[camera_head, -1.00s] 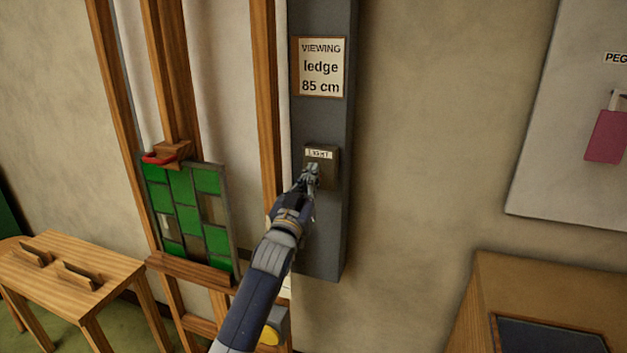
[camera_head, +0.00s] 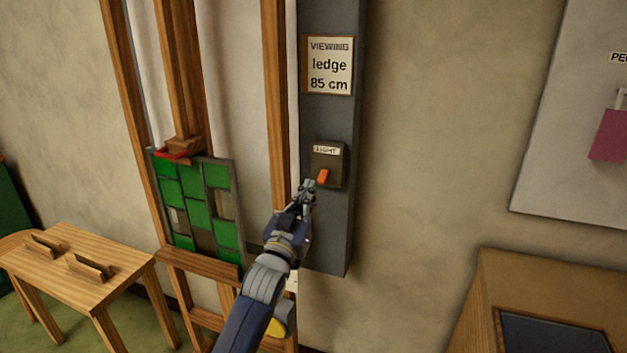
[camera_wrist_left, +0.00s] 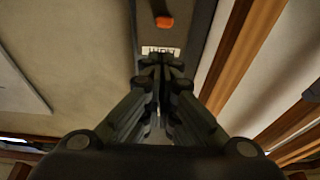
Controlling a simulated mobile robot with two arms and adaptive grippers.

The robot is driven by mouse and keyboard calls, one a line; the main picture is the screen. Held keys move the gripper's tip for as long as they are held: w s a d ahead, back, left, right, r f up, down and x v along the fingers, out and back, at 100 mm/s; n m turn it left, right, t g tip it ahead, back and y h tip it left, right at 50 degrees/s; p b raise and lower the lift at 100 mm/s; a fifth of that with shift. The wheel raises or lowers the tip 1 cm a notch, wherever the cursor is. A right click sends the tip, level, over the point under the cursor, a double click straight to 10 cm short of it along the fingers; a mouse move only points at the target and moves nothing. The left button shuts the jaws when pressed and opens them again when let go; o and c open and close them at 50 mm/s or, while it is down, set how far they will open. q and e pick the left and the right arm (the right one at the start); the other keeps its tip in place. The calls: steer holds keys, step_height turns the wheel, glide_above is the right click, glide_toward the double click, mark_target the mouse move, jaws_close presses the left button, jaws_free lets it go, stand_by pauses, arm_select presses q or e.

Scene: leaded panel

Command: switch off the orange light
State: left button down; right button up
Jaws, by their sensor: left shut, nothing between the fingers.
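A dark switch box (camera_head: 336,164) with a LIGHT label (camera_head: 326,150) is on the grey post (camera_head: 329,120). Its small orange switch (camera_head: 323,176) sits below the label and looks tilted. My left gripper (camera_head: 308,184) is shut and empty, just below and left of the switch in the head view, seemingly apart from it. In the left wrist view, the orange switch (camera_wrist_left: 164,22) and the label (camera_wrist_left: 160,50) appear beyond the shut fingertips (camera_wrist_left: 161,62), with the view turned over. Whether any light is on cannot be told. My right gripper is not in view.
A VIEWING ledge sign (camera_head: 328,65) hangs above the box. A wooden easel with a green leaded panel (camera_head: 185,185) stands left, beside a small wooden table (camera_head: 80,265). A pegboard (camera_head: 570,110) and wooden cabinet (camera_head: 540,275) are right. The wall between is clear.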

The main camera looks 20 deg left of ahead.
arm_select(q)
steer(key=shift+s+f, duration=0.55)
steer(key=shift+s, duration=0.35)
